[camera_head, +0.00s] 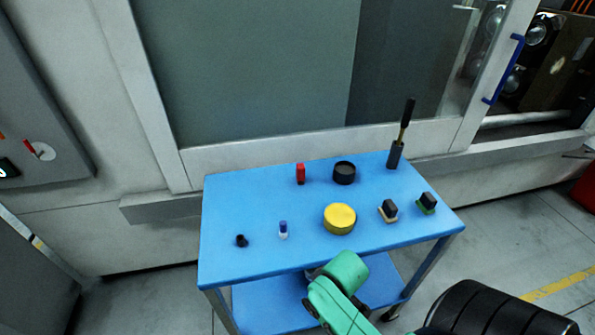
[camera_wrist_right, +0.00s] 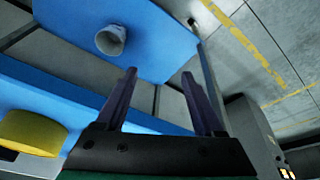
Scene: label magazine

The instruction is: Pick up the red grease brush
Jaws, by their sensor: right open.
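A small red upright item with a dark base, the only red thing on the table and likely the grease brush (camera_head: 300,174), stands near the back edge of the blue table (camera_head: 245,200) in the head view. Its bristles cannot be made out. My right arm, green, comes in at the front edge of the table, well short of the red item. My right gripper (camera_wrist_right: 158,73) is open and empty in the right wrist view, with the red item out of that view. My left gripper is not in view.
Around it stand a black round tin (camera_head: 344,172), a yellow-lidded tin (camera_head: 340,218), a tall black-handled tool (camera_head: 397,150), two small block brushes (camera_head: 388,211) (camera_head: 427,203), a blue-white bottle (camera_head: 283,230) and a small black piece (camera_head: 241,240). A grey cup (camera_wrist_right: 110,40) is on the lower shelf.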

